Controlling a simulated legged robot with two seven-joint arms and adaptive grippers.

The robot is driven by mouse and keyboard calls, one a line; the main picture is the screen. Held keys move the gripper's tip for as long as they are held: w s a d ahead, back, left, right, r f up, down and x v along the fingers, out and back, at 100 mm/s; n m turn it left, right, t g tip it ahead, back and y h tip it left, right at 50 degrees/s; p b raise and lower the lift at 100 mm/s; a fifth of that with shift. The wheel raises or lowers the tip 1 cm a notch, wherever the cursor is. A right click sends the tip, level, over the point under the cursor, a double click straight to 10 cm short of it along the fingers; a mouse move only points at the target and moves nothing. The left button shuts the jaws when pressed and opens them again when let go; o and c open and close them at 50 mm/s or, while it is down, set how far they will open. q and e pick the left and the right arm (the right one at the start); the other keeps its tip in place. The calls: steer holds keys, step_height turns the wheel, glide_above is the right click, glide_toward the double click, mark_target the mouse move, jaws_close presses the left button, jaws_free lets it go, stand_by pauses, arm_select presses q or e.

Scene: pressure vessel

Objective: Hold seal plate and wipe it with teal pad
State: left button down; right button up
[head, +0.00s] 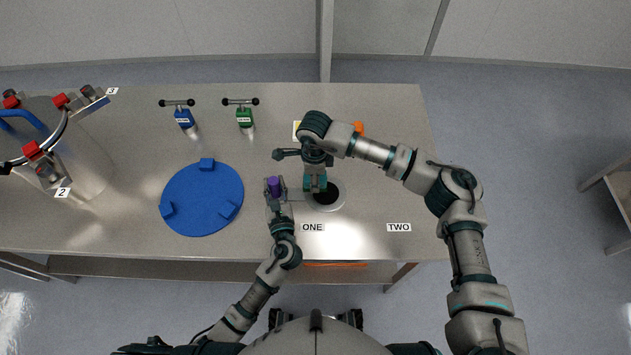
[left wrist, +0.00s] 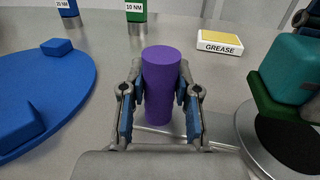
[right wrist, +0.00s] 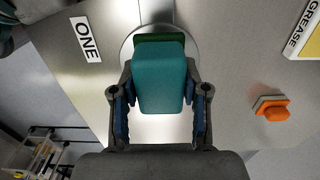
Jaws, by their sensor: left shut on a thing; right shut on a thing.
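The seal plate is a round metal disc (head: 340,190) with a black centre, lying at ONE, with a purple upright handle (left wrist: 163,85) beside it on a metal strip. My left gripper (head: 274,190) is shut on the purple handle, one finger on each side. My right gripper (right wrist: 160,100) is shut on the teal pad (right wrist: 162,78), which has a green underside (left wrist: 262,105). The pad is over the disc's left part; it also shows in the head view (head: 315,184). I cannot tell whether it touches the disc.
A white-and-yellow GREASE box (left wrist: 220,40) and an orange block (right wrist: 272,110) lie behind the disc. A blue round plate (head: 200,200) with raised blocks is at left. Blue (head: 184,120) and green (head: 244,118) torque tools stand at the back. A metal vessel (head: 85,165) is far left. The bench's right end is clear.

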steer(key=shift+r, duration=1.75)
arm_select(q)
steer(key=c, duration=0.8)
jaws_free()
steer(key=shift+o, duration=0.2)
steer(key=v, duration=1.2)
